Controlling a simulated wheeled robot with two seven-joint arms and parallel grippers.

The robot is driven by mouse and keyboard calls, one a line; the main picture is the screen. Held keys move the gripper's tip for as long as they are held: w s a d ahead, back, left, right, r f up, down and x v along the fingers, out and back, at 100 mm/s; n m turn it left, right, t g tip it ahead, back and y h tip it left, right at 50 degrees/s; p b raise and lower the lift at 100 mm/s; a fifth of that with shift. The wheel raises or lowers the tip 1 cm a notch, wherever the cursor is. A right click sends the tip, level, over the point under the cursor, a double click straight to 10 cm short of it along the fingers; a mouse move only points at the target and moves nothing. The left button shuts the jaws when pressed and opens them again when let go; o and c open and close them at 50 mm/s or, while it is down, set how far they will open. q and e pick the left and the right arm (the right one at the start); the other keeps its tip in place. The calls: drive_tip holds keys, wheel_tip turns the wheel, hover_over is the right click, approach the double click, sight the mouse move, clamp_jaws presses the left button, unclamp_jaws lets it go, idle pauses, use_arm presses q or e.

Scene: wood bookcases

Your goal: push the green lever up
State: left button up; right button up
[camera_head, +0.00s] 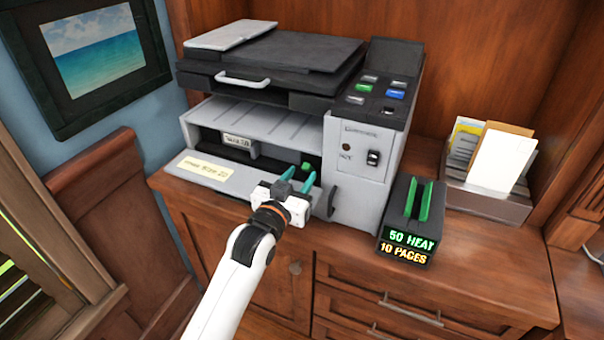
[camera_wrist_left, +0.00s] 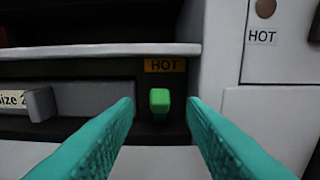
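The green lever (camera_wrist_left: 159,101) is a small block on the dark inside front of the grey and black copier (camera_head: 359,200), under an orange "HOT" label (camera_wrist_left: 164,65). In the head view the lever (camera_head: 307,167) shows just beyond my fingertips. My left gripper (camera_head: 300,176) is open, with teal fingers pointing into the copier's front opening. In the left wrist view the lever appears between the two fingers, with a gap on each side. Its bottom end is hard to make out in the dark recess. My right gripper is not in view.
The copier's lowered front panel (camera_head: 205,173) lies under my left gripper. A black box (camera_head: 396,222) reading "50 HEAT" and "10 PAGES", with two green upright strips, stands to the right. A paper holder (camera_head: 486,203) is farther right. Bare cabinet top (camera_head: 480,250) lies in front.

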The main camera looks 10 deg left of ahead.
sight(305, 167)
use_arm(q)
drive_tip(key=shift+x, duration=1)
drive_tip(key=shift+c, duration=0.4)
clamp_jaws()
drive_tip(key=shift+r+p, duration=0.15)
drive_tip(key=shift+p, duration=0.25)
drive_tip(key=r+g+p, duration=0.1)
drive_tip(key=p, duration=0.5)
drive_tip(key=w+r+g+y+p, duration=0.1)
drive_tip(key=g+p, duration=0.1)
drive_tip(key=p, duration=0.4)
drive_tip(key=shift+w+d+g, duration=0.15)
drive_tip(key=shift+d+g, duration=0.05)
drive_tip(key=shift+g, duration=0.1)
drive_tip(key=shift+w+f+p, duration=0.1)
drive_tip(key=shift+f+p, duration=0.05)
drive_tip(key=shift+p, duration=0.5)
